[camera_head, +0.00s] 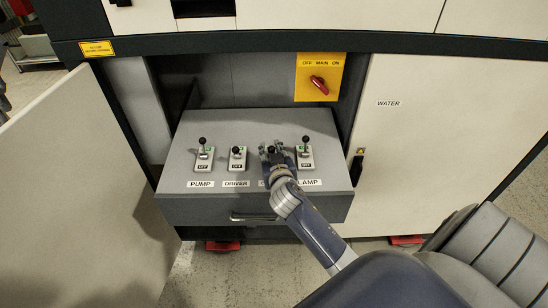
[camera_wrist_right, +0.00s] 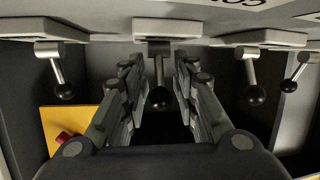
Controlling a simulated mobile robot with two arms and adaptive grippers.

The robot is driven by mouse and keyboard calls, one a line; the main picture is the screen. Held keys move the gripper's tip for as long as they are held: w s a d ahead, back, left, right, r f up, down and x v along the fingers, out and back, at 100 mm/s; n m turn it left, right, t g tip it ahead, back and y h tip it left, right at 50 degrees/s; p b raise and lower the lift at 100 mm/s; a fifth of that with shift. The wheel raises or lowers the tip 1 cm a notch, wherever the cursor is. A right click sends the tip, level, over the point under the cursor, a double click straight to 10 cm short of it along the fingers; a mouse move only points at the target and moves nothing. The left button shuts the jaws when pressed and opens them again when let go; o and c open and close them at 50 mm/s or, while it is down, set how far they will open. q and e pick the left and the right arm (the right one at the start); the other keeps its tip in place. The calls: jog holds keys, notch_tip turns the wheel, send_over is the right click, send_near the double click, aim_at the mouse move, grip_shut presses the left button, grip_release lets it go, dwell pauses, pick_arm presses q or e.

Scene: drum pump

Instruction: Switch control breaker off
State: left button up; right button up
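The control breaker is third from the left on the grey breaker drawer (camera_head: 325,130). My right gripper (camera_head: 276,155) is over it and covers most of it and its label. In the right wrist view, the control breaker's lever with a black ball knob (camera_wrist_right: 160,99) stands between the spread fingers of the right gripper (camera_wrist_right: 158,75). Gaps show between the knob and the fingers. I cannot tell its on or off position. The pump breaker (camera_head: 204,155), driver breaker (camera_head: 238,157) and lamp breaker (camera_head: 305,155) stand beside it. My left gripper is not seen.
A yellow plate (camera_head: 306,90) with a red main switch (camera_head: 319,85) is behind the drawer at the right. An open cabinet door (camera_head: 75,190) stands at the left. A closed panel marked water (camera_head: 430,130) is at the right. The drawer has a front handle (camera_head: 253,217).

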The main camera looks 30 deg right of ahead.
jog(key=v, duration=1.1)
jog(key=shift+s+r, duration=0.1)
jog(key=shift+s, duration=0.3)
